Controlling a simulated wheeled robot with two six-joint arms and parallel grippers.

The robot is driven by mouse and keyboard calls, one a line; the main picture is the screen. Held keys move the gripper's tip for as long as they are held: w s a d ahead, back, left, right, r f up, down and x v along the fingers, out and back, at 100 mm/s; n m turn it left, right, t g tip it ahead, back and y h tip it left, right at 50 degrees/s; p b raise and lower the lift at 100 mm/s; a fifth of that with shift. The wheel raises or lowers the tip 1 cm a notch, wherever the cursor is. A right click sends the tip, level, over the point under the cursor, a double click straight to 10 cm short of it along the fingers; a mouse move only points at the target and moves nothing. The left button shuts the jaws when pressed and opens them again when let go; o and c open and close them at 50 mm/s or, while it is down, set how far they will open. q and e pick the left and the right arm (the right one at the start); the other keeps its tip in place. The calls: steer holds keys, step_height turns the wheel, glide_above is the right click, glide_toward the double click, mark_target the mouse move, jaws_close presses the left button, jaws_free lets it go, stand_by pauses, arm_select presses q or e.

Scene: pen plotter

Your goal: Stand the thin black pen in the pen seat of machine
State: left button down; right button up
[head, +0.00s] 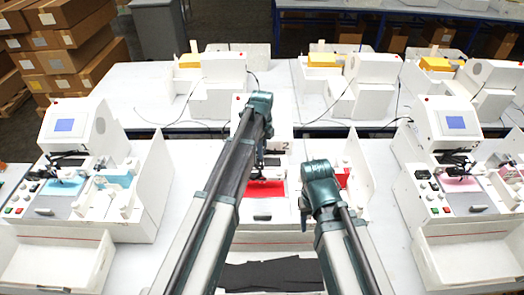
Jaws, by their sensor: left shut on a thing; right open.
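The machine (260,238) is the white plotter in the middle, marked 2, with a red sheet (264,188) on its bed. My arms cover much of it. My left gripper (262,166) points down over the back of the red sheet. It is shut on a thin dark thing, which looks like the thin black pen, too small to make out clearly. The pen seat cannot be told apart from the dark parts under this gripper. My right gripper (304,212) is open, low at the right of the red sheet, mostly hidden by its own wrist.
Similar white machines stand at left (75,185), with a blue sheet, and right (455,185), with a pink sheet. More machines line the table behind. Dark sheets (270,274) lie in front of the middle machine. Raised side panels flank the beds. Cardboard boxes (65,50) are stacked back left.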

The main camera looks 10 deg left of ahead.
mark_target(262, 160)
arm_select(q)
steer(key=shift+f+b, duration=2.6)
steer(key=shift+f, duration=0.15)
step_height(262, 160, down, 6)
steer(key=b, duration=0.6)
steer(key=shift+f, duration=0.15)
stand_by(1.1)
steer(key=c, duration=0.8)
jaws_free()
steer(key=shift+o, duration=0.2)
step_height(262, 160, up, 14)
steer(key=p, duration=1.3)
steer(key=shift+p, duration=0.4)
